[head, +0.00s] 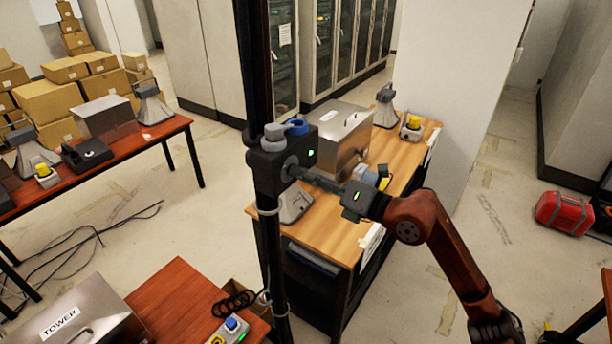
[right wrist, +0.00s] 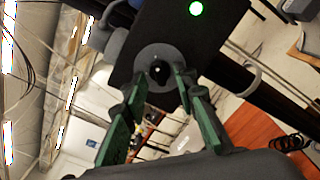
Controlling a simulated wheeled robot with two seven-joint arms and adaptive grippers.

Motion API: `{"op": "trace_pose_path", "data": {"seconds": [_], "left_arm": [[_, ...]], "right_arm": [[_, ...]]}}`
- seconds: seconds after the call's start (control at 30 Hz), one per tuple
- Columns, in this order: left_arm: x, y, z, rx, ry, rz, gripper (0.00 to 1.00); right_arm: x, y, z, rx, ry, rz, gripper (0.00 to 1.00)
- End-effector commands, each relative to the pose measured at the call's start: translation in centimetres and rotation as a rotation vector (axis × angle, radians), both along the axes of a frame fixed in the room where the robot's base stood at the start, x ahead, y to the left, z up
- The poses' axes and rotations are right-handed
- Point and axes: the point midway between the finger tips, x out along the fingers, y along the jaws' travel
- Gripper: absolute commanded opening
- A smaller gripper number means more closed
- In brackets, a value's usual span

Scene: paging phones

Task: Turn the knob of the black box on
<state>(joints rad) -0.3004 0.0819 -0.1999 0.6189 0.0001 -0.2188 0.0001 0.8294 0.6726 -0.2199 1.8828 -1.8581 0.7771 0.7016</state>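The black box (head: 270,165) is fixed to a dark vertical pole, with a lit green light and a grey round knob (head: 291,170) on its face. In the right wrist view the black box (right wrist: 195,40) fills the top, with the green light lit and the knob (right wrist: 158,52) below it. My right gripper (head: 300,173) reaches in from the right, its fingertips at the knob. In the right wrist view its green-padded fingers (right wrist: 160,80) are apart, one on each side of the knob's lower part. I cannot tell whether they touch it. My left gripper is not in view.
A wooden table (head: 405,157) with a metal case (head: 345,135) and several devices stands behind the pole. A red desk (head: 175,300) is in front at left, with a small button box (head: 232,328). A red toolbox (head: 564,212) lies on the floor at right.

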Motion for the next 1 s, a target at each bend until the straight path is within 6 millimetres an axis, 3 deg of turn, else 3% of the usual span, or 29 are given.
{"op": "trace_pose_path", "data": {"seconds": [0.17, 0.6, 1.0], "left_arm": [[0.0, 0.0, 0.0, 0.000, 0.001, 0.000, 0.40], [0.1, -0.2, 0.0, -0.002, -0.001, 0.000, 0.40], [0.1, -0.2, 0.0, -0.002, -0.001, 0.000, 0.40]], "right_arm": [[-0.9, -1.4, -0.1, -0.001, 0.000, -0.002, 0.26], [-5.9, -8.2, -0.2, -0.002, 0.002, -0.003, 0.26], [-7.1, -9.7, 0.0, 0.000, 0.000, 0.000, 0.26]]}}
